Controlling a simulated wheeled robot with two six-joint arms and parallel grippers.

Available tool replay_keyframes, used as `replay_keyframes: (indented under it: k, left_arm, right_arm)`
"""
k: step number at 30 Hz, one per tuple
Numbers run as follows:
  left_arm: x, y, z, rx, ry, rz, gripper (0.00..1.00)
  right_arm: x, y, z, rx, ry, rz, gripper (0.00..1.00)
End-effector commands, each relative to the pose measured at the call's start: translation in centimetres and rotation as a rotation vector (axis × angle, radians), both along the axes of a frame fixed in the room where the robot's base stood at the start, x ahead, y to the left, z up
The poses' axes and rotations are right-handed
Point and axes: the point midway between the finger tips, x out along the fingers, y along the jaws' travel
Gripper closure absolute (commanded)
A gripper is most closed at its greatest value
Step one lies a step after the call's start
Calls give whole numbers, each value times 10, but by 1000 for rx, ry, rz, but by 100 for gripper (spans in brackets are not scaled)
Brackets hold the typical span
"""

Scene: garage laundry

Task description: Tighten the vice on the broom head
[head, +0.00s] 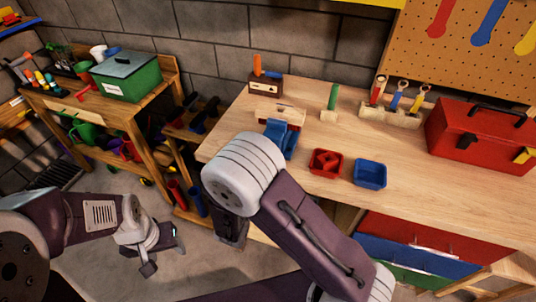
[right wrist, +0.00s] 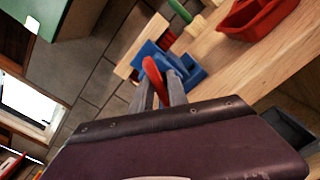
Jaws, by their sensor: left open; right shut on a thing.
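The blue vice (head: 278,140) is at the front left edge of the workbench, partly hidden behind my right arm. A pale wooden block, apparently the broom head (head: 279,115), sits at the vice's jaws; it also shows in the right wrist view (right wrist: 134,54). In that view the vice (right wrist: 193,73) is just beyond my right gripper (right wrist: 163,82), which is shut on the red vice handle (right wrist: 152,72). How tightly the jaws press on the block cannot be told. My left gripper (head: 162,246) is open and empty, low over the floor, away from the bench.
A red bin (head: 326,163) and a blue bin (head: 370,173) stand right of the vice. A red toolbox (head: 485,135) is at the bench's right. A wooden side table (head: 60,103) with a green box (head: 127,77) stands left.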

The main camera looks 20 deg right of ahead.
Motion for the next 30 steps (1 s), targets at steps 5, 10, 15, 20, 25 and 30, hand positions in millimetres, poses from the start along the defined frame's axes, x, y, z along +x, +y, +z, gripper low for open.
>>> replay_keyframes:
  k: [5,10,15,20,25,30]
  left_arm:
    - [0,0,0,0,0,0,41]
    - [0,0,0,0,0,0,41]
    - [0,0,0,0,0,0,41]
    - [0,0,0,0,0,0,41]
    - [0,0,0,0,0,0,41]
    - [0,0,0,0,0,0,41]
  right_arm:
    - [-1,0,-2,-1,6,-1,100]
    - [-1,0,-2,-1,6,-1,100]
    - [-1,0,-2,-1,5,-1,100]
    - [-1,0,-2,-1,5,-1,100]
    - [-1,0,-2,-1,5,-1,69]
    - [0,0,-1,-2,3,0,65]
